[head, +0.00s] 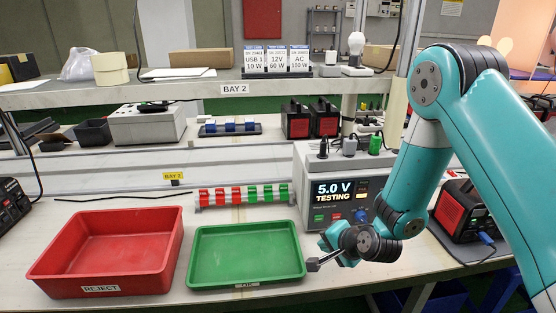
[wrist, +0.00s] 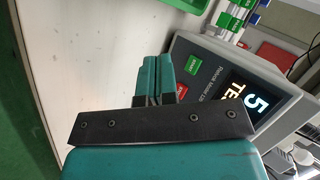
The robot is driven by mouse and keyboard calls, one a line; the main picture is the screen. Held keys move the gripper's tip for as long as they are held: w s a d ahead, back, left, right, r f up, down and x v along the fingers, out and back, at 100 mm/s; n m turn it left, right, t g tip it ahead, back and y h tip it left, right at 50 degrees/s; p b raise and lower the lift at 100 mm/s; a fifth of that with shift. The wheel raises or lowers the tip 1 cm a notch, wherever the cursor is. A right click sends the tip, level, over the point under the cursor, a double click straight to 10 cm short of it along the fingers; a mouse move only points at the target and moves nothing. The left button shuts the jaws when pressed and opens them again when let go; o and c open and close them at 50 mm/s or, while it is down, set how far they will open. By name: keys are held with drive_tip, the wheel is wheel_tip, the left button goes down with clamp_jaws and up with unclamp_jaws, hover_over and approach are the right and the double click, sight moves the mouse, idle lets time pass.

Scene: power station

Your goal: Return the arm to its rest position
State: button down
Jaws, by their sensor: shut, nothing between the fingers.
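My teal arm comes in from the right in the head view. My gripper (head: 314,264) is low over the bench, just right of the green tray's right edge and in front of the tester. In the wrist view my gripper (wrist: 163,62) has its two teal fingers together, with nothing between them. The tester (head: 333,190) shows "5.0 V TESTING" and also shows in the wrist view (wrist: 222,82), to the right of the fingers. I cannot tell the exact gap between gripper and bench.
A red bin (head: 105,250) labelled REJECT and a green tray (head: 246,254), both empty, stand at the front left. A rack of red and green pieces (head: 243,195) is behind the tray. A shelf (head: 150,95) runs above. A red-and-black unit (head: 459,208) stands right of the tester, partly behind my arm.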

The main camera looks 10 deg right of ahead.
drive_tip(key=s+a+r+n+g+y, duration=0.1)
drive_tip(key=s+a+r+n, duration=0.1)
drive_tip(key=r, duration=0.3)
drive_tip(key=s+a+r+n+g+y, duration=0.1)
drive_tip(key=s+a+r+n, duration=0.15)
drive_tip(key=r, duration=0.25)
drive_tip(key=s+r+n+g+h, duration=0.1)
drive_tip(key=s+r+n+g, duration=0.2)
drive_tip(key=s+r+n, duration=0.3)
drive_tip(key=s+r+n+g, duration=0.3)
drive_tip(key=s+r+n, duration=0.4)
drive_tip(key=s, duration=1)
wheel_tip(320, 180, up, 3)
drive_tip(key=shift+d+r+g+h+p, duration=0.1)
drive_tip(key=shift+d+g+h+p, duration=0.2)
drive_tip(key=shift+g+h+p, duration=0.15)
